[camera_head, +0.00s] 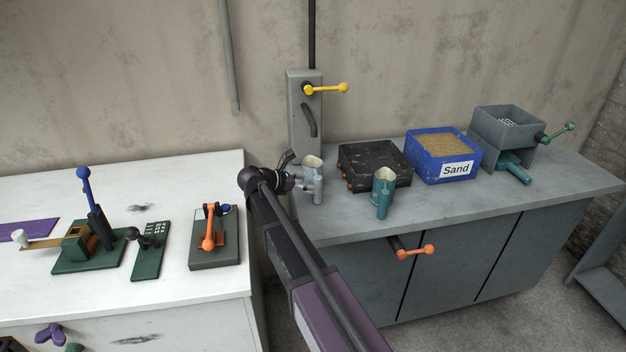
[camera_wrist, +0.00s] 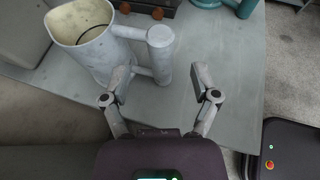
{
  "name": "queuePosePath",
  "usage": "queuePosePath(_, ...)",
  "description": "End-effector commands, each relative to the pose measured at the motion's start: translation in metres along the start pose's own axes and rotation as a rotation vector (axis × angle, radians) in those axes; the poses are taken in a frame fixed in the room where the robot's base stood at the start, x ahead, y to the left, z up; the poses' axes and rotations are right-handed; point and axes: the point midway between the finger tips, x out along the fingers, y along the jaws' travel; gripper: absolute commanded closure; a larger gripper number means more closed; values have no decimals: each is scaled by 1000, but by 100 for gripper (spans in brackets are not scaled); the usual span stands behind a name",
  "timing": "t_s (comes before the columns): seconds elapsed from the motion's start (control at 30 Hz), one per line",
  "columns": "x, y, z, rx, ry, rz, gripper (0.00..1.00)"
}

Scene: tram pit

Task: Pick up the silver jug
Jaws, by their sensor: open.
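The silver jug (camera_head: 313,171) stands upright near the left end of the grey workbench in the head view. In the wrist view the jug (camera_wrist: 95,52) is at upper left, with its thick handle (camera_wrist: 161,62) towards my gripper. My gripper (camera_wrist: 162,84) is open and empty. Its left finger is close to the handle's lower end and its right finger is off to the handle's right. Whether a finger touches the jug I cannot tell. In the head view my gripper (camera_head: 297,178) is just left of the jug and partly overlaps it.
A black tray (camera_head: 373,172) stands behind and a teal jug (camera_head: 383,188) to the right. A blue sand box (camera_head: 443,160) and a grey hopper (camera_head: 504,130) are further right. A grey lever post (camera_head: 303,125) rises behind. A white table (camera_head: 100,290) with levers is left.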

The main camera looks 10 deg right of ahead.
Motion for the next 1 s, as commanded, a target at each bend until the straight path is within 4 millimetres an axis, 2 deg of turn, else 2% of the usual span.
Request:
queuePosePath(0.27, 2, 0, -1, 0, 0, 0, 22)
queuePosePath(0.73, 46, -1, -4, 0, 0, 0, 22)
queuePosePath(1.0, 52, -1, -3, -1, -1, 0, 22)
